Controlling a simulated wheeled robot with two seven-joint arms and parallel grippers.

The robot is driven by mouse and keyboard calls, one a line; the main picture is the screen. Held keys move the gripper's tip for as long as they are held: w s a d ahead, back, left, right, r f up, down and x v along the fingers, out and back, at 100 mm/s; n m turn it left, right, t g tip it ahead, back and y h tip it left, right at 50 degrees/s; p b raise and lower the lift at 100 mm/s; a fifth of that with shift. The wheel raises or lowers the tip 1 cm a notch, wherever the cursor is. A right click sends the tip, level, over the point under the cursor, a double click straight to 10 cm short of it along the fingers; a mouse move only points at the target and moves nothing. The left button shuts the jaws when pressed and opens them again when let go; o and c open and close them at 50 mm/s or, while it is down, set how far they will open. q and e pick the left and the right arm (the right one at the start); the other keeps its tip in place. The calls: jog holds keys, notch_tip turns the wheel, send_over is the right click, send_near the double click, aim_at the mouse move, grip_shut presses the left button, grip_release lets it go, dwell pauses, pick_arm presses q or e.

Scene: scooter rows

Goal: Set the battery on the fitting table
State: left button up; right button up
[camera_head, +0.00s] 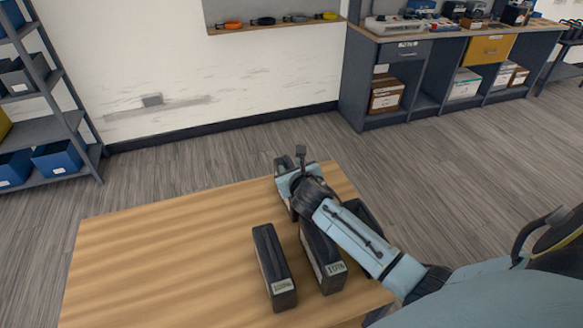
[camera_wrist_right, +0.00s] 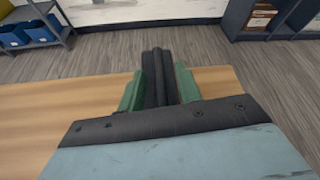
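My right gripper (camera_head: 295,175) is at the far edge of the wooden table (camera_head: 170,250), seen from behind. In the right wrist view its green fingers (camera_wrist_right: 160,90) lie against both sides of a dark ridged battery (camera_wrist_right: 158,68), shut on it. In the head view this battery (camera_head: 285,190) is mostly hidden by the gripper; whether it touches the table I cannot tell. Two more dark batteries with white printed end labels stand on the table, one in the middle (camera_head: 275,268) and one right of it (camera_head: 321,258). My left gripper is not in view.
Another dark block (camera_head: 357,210) is partly hidden behind my right arm. The table's left half is bare. Beyond lie open floor, a shelf rack with blue bins (camera_head: 57,158) at left and a workbench (camera_head: 405,85) at back right.

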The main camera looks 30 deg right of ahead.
jog(key=shift+s+r, duration=0.2)
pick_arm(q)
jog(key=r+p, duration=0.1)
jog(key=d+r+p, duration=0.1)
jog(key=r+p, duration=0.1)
pick_arm(e)
jog(key=v, duration=1.1)
jog(key=shift+s, duration=0.25)
jog(key=shift+a, duration=0.15)
